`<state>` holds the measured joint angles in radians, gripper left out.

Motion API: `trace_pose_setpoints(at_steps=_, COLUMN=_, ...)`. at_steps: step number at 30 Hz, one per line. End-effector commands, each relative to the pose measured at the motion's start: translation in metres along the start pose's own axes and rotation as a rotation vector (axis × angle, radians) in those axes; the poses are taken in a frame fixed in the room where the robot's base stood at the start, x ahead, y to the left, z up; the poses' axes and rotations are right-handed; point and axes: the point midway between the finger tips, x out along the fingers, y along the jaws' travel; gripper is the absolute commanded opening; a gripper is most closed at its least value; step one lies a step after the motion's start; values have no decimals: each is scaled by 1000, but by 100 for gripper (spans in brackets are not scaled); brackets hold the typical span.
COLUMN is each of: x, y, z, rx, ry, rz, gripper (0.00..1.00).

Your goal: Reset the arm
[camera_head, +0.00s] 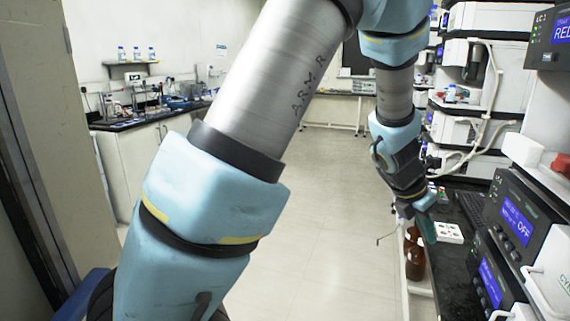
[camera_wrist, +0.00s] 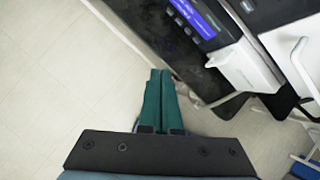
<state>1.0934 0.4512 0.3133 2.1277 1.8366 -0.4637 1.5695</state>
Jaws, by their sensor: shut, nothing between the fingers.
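My arm, blue and silver, crosses the middle of the head view and reaches out to the right. My gripper (camera_head: 424,222) shows at its end, pointing down beside the edge of the right-hand bench. In the wrist view my gripper's two green fingers (camera_wrist: 160,100) lie side by side, shut with nothing between them. Below the fingertips there is floor and the bench's edge.
The dark bench (camera_head: 455,260) on the right bears instruments with blue screens (camera_head: 518,222) and a white tray (camera_head: 447,232). Brown bottles (camera_head: 415,260) stand low beside it. Another bench (camera_head: 140,121) stands at the left wall. The floor (camera_head: 325,220) between is clear.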

Motion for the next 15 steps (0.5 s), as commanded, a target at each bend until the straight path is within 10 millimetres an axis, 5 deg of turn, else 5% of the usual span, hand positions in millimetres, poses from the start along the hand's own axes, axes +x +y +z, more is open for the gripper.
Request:
trace_pose_setpoints(at_steps=1, x=-18, y=33, z=-2, rx=-242, ry=-62, rz=65, gripper=0)
trace_pose_setpoints(at_steps=5, x=-62, y=106, z=-25, rx=-889, ry=-221, rz=210, gripper=0)
trace_pose_setpoints(at_steps=9, x=-113, y=165, z=-82, rx=-1585, ry=-398, rz=340, gripper=0)
trace_pose_setpoints(at_steps=15, x=-177, y=193, z=-194, rx=-2574, ry=-673, rz=484, gripper=0)
